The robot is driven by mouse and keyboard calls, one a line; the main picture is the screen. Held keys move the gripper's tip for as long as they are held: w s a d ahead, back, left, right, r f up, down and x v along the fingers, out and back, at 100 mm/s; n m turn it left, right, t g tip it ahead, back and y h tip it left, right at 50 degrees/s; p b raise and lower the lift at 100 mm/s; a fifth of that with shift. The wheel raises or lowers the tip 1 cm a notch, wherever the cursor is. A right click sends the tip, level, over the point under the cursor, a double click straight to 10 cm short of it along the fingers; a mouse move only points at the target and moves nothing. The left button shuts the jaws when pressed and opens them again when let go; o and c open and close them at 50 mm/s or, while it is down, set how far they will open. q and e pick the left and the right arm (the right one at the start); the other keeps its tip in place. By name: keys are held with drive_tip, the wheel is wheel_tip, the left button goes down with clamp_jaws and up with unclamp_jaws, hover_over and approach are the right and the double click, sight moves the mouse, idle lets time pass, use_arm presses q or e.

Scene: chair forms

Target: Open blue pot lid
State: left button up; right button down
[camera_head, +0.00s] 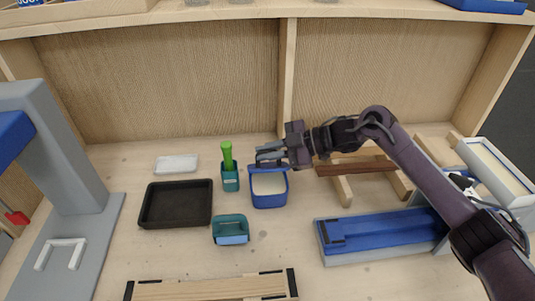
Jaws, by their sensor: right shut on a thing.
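A blue pot (269,201) with a pale, cream-coloured inside stands on the wooden worktop near the middle. My right gripper (268,153) reaches in from the right at the pot's far rim. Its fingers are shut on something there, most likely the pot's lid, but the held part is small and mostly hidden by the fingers. I cannot tell whether the lid is clear of the pot. My left gripper is not in view.
A teal box (230,230), black tray (176,204) and white dish (177,164) are nearby. A blue-topped grey fixture (384,231) and wooden rack (345,188) are at right.

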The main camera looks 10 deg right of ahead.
drive_tip(key=shift+r, duration=0.1)
drive_tip(key=c, duration=1.8)
unclamp_jaws()
drive_tip(key=shift+o, duration=0.2)
drive_tip(key=b+v, duration=0.2)
drive_tip(key=v, duration=0.5)
drive_tip(key=shift+d, duration=0.4)
drive_tip(key=shift+r, duration=0.1)
